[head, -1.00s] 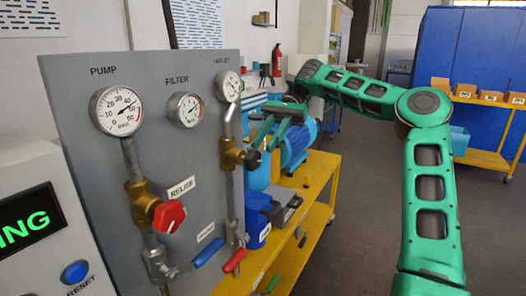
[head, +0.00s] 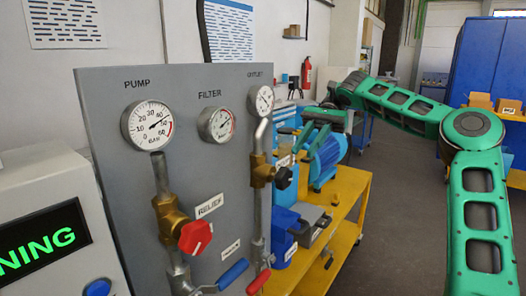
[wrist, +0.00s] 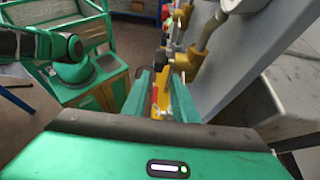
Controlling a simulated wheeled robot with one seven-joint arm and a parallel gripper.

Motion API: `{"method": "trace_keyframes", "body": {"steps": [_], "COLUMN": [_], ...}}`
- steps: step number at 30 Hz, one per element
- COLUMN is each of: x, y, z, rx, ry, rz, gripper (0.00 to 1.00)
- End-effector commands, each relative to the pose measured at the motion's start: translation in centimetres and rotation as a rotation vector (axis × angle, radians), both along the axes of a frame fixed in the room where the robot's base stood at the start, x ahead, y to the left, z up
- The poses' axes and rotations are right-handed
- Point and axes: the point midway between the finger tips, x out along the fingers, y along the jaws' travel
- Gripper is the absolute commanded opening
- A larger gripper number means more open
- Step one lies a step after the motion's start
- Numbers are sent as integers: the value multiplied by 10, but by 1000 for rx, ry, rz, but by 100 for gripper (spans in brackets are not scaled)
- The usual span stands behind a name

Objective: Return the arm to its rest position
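My green arm (head: 472,125) is bent at the elbow on the right of the head view. Its upper link runs back left to my gripper (head: 308,136), which is beside the right edge of the grey gauge panel (head: 175,95), in front of the blue pump (head: 327,160). In the wrist view my gripper (wrist: 161,88) shows two green fingers with a narrow gap between them. It looks open, with no held object visible; the yellow and red seen through the gap appear to lie beyond the fingers.
The panel carries gauges, a red relief knob (head: 195,236), a blue lever (head: 233,274) and a red lever (head: 258,282). A yellow cart (head: 350,185) stands behind it. A control box (head: 45,215) is at left. Clear floor (head: 395,200) lies between the cart and my arm.

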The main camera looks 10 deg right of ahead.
Motion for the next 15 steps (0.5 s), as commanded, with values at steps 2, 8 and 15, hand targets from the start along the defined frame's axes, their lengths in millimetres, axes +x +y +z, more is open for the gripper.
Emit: {"method": "trace_keyframes", "body": {"steps": [2,8,15], "x": [-2,-18,-52], "y": [4,30,31], "z": [-3,-39,-97], "rx": [-16,-169,-411], "ry": [-6,-75,-201], "rz": [7,59,151], "gripper": [26,26,26]}}
